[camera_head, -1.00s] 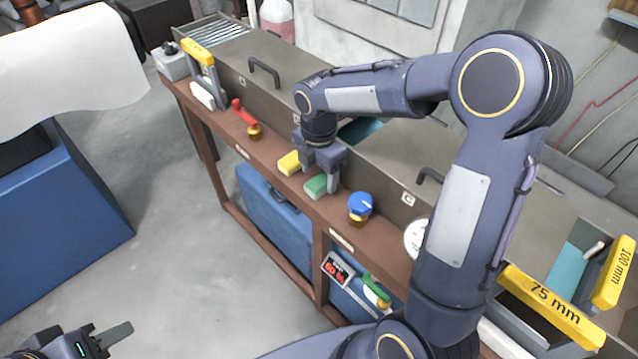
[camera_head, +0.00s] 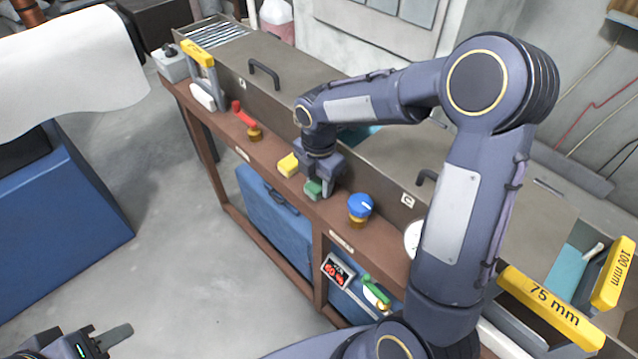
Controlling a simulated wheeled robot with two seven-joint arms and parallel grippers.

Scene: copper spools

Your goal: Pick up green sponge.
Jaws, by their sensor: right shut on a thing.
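The green sponge (camera_head: 313,189) is on the narrow brown shelf (camera_head: 283,186) in front of the grey tank, between a yellow sponge (camera_head: 288,164) and a blue-topped knob (camera_head: 360,206). My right gripper (camera_head: 318,187) points down over the green sponge and is shut on it, hiding part of it. I cannot tell whether the sponge is clear of the shelf. My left gripper (camera_head: 113,342) is at the lower left corner, over the floor and far from the shelf; its hand is partly cut off by the frame edge.
A red-handled valve (camera_head: 246,120) and a white block (camera_head: 207,97) are further left along the shelf. A round gauge (camera_head: 413,238) stands right of the knob, beside my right arm. The grey tank wall with handles rises close behind. The floor in front is clear.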

